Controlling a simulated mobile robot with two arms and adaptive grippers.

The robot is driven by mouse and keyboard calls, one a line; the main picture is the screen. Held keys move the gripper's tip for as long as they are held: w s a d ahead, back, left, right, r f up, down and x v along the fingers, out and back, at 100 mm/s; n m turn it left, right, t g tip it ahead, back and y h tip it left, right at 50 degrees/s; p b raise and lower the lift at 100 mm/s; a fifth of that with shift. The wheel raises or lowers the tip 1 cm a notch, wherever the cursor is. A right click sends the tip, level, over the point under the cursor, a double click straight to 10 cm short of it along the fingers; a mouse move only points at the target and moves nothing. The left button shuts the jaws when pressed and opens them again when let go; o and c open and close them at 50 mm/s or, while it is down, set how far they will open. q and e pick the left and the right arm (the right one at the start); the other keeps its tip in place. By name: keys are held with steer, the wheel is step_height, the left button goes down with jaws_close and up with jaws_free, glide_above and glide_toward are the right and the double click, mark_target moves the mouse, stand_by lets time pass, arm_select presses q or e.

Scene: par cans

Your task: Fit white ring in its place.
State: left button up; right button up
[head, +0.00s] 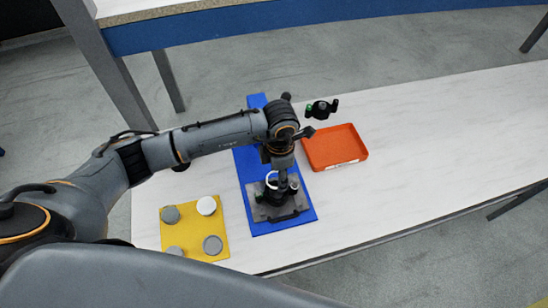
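My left gripper (281,184) points down over a grey plate (283,213) on the blue mat (251,168). A white ring (271,180) shows as a curved white band right at the gripper, above the plate. Dark parts stand around it, and I cannot tell which are fingers and which belong to the fixture. Whether the fingers are closed on the ring, and whether the ring is seated or held, cannot be told. My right gripper is not in view.
A yellow board (191,227) with a white disc (206,205) and several grey discs lies at left. An orange tray (334,147) stands right of the mat. A black piece with side knobs (321,109) is behind it. The white table (420,150) is clear at right.

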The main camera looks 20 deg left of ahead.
arm_select(q)
steer(key=f+b, duration=0.1)
steer(key=f, duration=0.1)
steer(key=f+b, duration=0.1)
steer(key=shift+s+d+f, duration=0.15)
steer(key=shift+s+f, duration=0.05)
steer(key=shift+f, duration=0.15)
steer(key=shift+f+b, duration=0.85)
steer(key=shift+b, duration=0.15)
steer(key=shift+s, duration=0.2)
steer(key=shift+f, duration=0.15)
steer(key=shift+o, duration=0.7)
steer(key=shift+s+d+f, duration=0.1)
steer(key=shift+f+b, duration=0.15)
steer(key=shift+b, duration=0.3)
steer(key=shift+c, duration=0.3)
